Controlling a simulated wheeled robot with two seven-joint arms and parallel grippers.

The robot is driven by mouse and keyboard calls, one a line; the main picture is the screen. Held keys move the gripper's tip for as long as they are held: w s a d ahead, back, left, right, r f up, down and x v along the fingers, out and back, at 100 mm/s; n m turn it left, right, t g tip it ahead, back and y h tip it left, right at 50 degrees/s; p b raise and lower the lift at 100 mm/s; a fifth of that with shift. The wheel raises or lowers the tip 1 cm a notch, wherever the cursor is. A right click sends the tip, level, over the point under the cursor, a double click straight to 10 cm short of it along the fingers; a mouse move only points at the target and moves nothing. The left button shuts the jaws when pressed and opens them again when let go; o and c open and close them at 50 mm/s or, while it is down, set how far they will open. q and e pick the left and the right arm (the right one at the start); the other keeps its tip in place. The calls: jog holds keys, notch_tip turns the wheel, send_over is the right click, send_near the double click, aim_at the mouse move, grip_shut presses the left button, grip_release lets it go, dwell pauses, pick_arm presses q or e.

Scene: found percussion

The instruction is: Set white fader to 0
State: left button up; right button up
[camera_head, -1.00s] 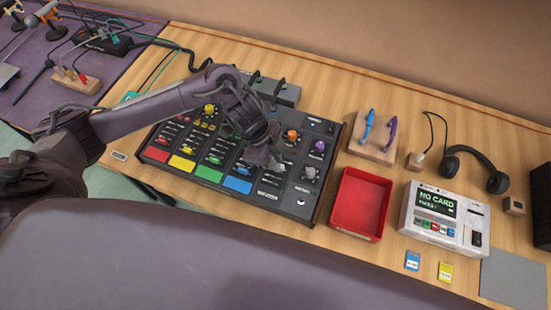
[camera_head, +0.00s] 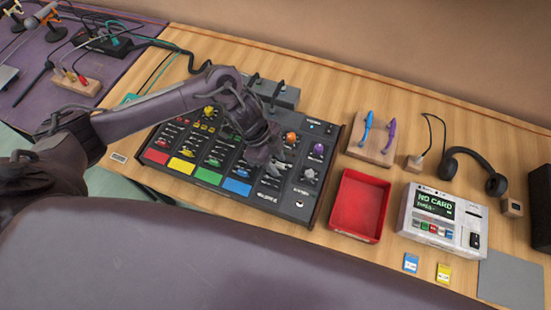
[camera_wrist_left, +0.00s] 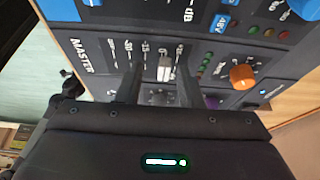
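The black mixer (camera_head: 312,128) stands on the wooden table, with coloured pads along its front edge. My left gripper (camera_head: 274,162) is over its right part. In the left wrist view, the white fader (camera_wrist_left: 165,68) sits in the MASTER section, beside a printed dB scale. The two dark fingers of my left gripper (camera_wrist_left: 159,88) are apart, one on each side of the fader's line. I cannot tell whether either finger touches it. In the head view the gripper and wrist hide the fader. My right gripper is not in view.
An orange knob (camera_wrist_left: 242,76) is close to the fingers. A purple knob (camera_head: 318,150) is also on the mixer. A red tray (camera_head: 359,205) stands right of the mixer, with a white card machine (camera_head: 441,217) beyond it.

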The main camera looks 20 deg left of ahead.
pick_arm(q)
jog(key=shift+w+r, duration=0.1)
jog(key=b+v, duration=0.1)
jog(key=v, duration=0.6)
jog(key=shift+a+r, duration=0.2)
jog(key=shift+r, duration=0.05)
jog(key=p+x, duration=0.3)
jog(key=x, duration=0.5)
jog(key=shift+w+d, duration=0.1)
jog(key=shift+w, duration=0.05)
